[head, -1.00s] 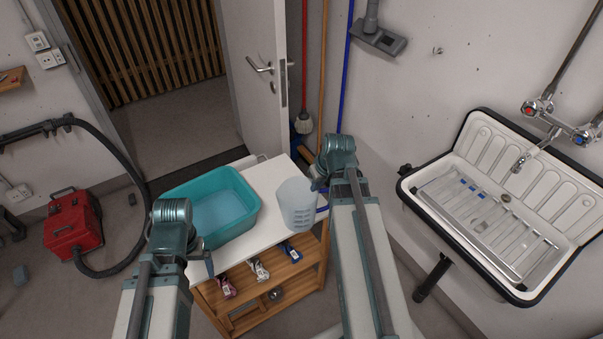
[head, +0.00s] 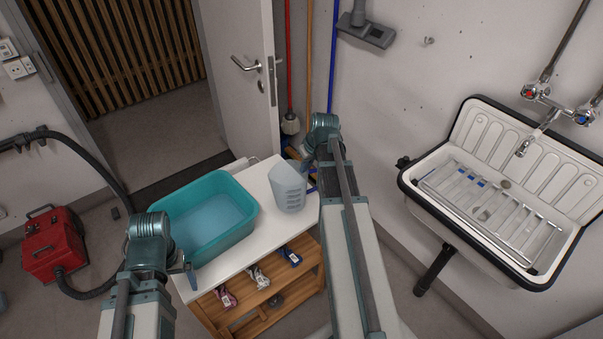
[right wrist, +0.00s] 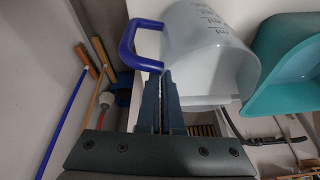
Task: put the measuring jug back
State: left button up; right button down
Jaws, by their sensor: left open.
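The measuring jug (head: 289,188) is translucent with dark scale marks and a blue handle. In the head view it is over the right part of the white trolley top (head: 240,240); I cannot tell whether its base touches the top. My right gripper (head: 306,166) is at the jug's right side. In the right wrist view the right gripper (right wrist: 162,80) has its fingers close together at the lower end of the blue handle (right wrist: 128,45), against the jug (right wrist: 210,60). My left gripper (head: 190,278) is open and empty near the trolley's front left; its fingers are partly hidden.
A teal tub (head: 205,250) fills the left of the trolley top. Small items, including a blue one (head: 291,257), lie on the wooden shelf below. A sink (head: 490,215) hangs at the right. Broom handles stand behind; a red vacuum (head: 52,245) is on the left floor.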

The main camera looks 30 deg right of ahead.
jog(key=shift+f, duration=0.45)
jog(key=shift+r, duration=0.1)
pick_arm(q)
jog(key=shift+w+a+f, duration=0.1)
jog(key=shift+a+f, duration=0.05)
jog(key=shift+f, duration=0.1)
pick_arm(e)
jog(key=c, duration=1.1)
grip_release()
pick_arm(q)
jog(key=shift+f, duration=0.15)
